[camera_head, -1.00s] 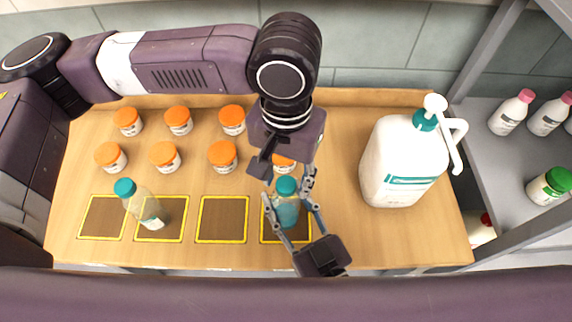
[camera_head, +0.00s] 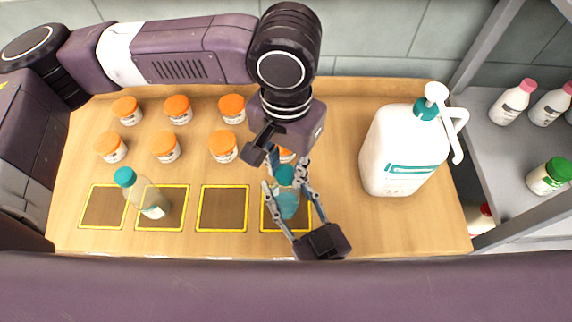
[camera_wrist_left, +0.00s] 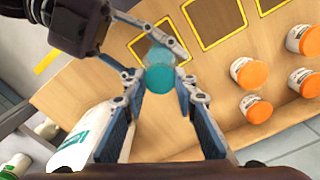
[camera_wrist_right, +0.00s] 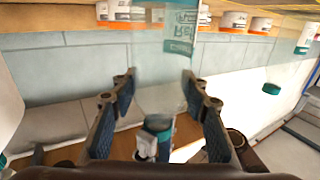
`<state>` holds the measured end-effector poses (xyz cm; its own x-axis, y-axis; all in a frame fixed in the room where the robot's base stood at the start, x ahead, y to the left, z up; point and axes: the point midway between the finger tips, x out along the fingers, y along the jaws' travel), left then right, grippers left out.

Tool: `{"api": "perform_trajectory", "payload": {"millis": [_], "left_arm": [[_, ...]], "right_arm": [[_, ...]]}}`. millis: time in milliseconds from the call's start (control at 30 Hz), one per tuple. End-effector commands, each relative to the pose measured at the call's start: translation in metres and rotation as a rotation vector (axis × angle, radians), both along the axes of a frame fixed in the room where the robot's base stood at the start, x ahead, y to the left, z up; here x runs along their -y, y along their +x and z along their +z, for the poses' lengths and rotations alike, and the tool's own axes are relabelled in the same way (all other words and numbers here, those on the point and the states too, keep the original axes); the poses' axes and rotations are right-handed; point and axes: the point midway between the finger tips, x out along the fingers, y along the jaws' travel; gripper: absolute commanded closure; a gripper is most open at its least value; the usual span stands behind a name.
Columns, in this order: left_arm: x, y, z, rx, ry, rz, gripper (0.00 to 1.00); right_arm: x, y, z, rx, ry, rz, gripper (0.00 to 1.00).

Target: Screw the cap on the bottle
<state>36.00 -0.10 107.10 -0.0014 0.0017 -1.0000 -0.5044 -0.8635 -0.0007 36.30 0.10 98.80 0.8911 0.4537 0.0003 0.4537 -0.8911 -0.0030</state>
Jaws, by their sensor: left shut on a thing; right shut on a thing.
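A clear bottle with blue liquid (camera_head: 288,206) stands upright over the rightmost yellow-edged square, and its label shows in the right wrist view (camera_wrist_right: 180,32). A teal cap (camera_head: 285,175) is at its top and shows from above in the left wrist view (camera_wrist_left: 160,78). My left gripper (camera_head: 284,170) comes from above and is shut on the cap. My right gripper (camera_head: 287,192) reaches in from the front and is shut on the bottle's body. I cannot tell how tightly the cap sits on the neck. A second bottle with a teal cap (camera_head: 142,195) stands on the second square.
Several orange-lidded jars (camera_head: 222,146) stand in two rows behind the squares. A large white pump jug (camera_head: 402,150) is right of the bottle. A grey shelf (camera_head: 500,145) with small bottles is at the far right. Bare wooden counter (camera_head: 340,130) lies between bottle and jug.

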Motion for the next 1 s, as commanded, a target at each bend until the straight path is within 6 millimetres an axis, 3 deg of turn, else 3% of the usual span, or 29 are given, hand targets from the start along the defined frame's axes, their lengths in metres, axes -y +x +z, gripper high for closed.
{"api": "perform_trajectory", "payload": {"millis": [1000], "left_arm": [[-0.0001, 0.0009, -0.0010, -0.003, -0.001, -1.827, 1.00]], "right_arm": [[0.0000, -0.0001, -0.0001, 0.000, 0.000, 0.000, 1.00]]}}
